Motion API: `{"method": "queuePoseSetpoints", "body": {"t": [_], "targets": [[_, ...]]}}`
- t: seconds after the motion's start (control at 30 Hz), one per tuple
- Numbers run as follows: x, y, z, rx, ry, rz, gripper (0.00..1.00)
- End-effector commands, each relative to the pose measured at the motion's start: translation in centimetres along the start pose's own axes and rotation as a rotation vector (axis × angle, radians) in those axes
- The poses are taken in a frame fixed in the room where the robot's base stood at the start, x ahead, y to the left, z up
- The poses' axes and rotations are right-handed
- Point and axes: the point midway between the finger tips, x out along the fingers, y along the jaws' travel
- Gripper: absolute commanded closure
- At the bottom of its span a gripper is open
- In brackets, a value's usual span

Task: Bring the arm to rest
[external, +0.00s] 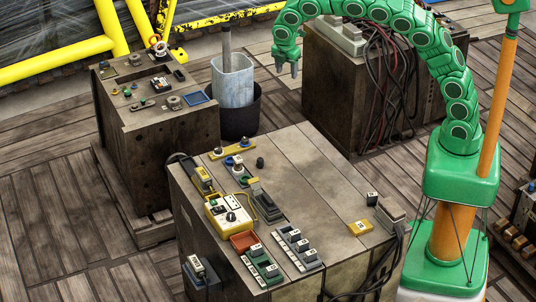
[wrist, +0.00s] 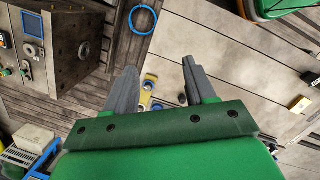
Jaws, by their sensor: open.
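My gripper (external: 287,68) hangs from the green arm (external: 425,40) at the top of the external view, above the floor between the bench and the dark cabinet. Its two grey fingers point down. In the wrist view my gripper (wrist: 160,85) has its fingers spread apart with nothing between them. Part of a yellow item (wrist: 149,88) on the bench shows below and beyond the gap. The arm arches up from its green base and over to the left.
A wooden bench (external: 330,185) in front carries a yellow control box (external: 228,215), switch blocks and a yellow block (external: 360,227). A second bench (external: 140,120) stands at left. A bin with a pale bucket (external: 233,82) and a cabinet with cables (external: 345,90) stand behind.

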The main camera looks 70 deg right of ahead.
Motion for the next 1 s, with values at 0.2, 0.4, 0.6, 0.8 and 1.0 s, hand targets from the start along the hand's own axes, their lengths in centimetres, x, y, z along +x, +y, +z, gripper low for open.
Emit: {"method": "queuePoseSetpoints", "body": {"t": [0.2,0.4,0.6,0.8,1.0], "targets": [[-3.1,-3.5,2.8,0.163,-0.004,0.005,0.45],[-5.2,-7.1,5.1,0.307,-0.002,0.005,0.45],[-6.9,-11.2,6.8,0.443,0.005,-0.001,0.45],[-8.2,-15.4,8.3,0.573,0.016,-0.013,0.45],[-9.1,-19.9,9.5,0.692,0.030,-0.026,0.45]]}}
